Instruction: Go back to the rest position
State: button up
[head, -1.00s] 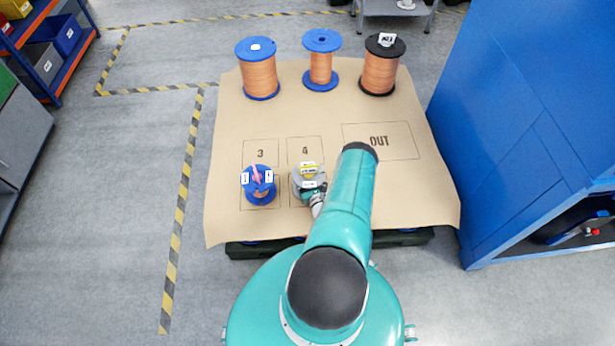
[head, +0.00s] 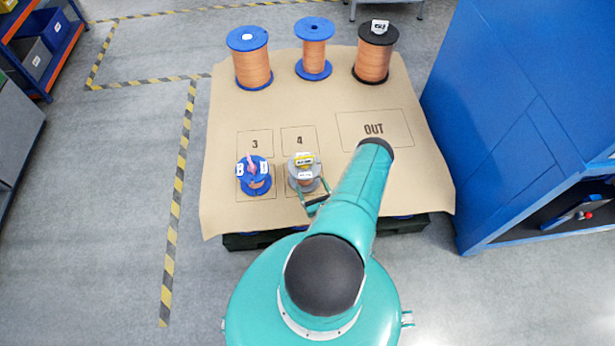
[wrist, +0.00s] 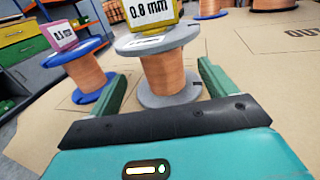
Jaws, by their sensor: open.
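My gripper (wrist: 160,95) is open, with its two green fingers wide apart. In the wrist view, a grey-flanged copper spool (wrist: 168,75) with a 0.8 mm label stands upright just beyond and between the fingertips. In the head view this spool (head: 305,178) stands in the square marked 4, with my gripper (head: 318,196) at its near right side. A blue-flanged spool (head: 255,180) stands in the square marked 3, left of it; it also shows in the wrist view (wrist: 85,75). I cannot tell whether a finger touches the grey spool.
Two big blue spools (head: 252,65) (head: 314,55) and a black one (head: 374,55) stand along the far edge of the brown mat (head: 225,115). The OUT rectangle (head: 400,140) is empty. A blue cabinet (head: 510,140) stands close on the right. The floor left of the mat is clear.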

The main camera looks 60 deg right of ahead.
jog(key=shift+s+a, duration=0.45)
jog(key=shift+s, duration=0.15)
dwell(0.3)
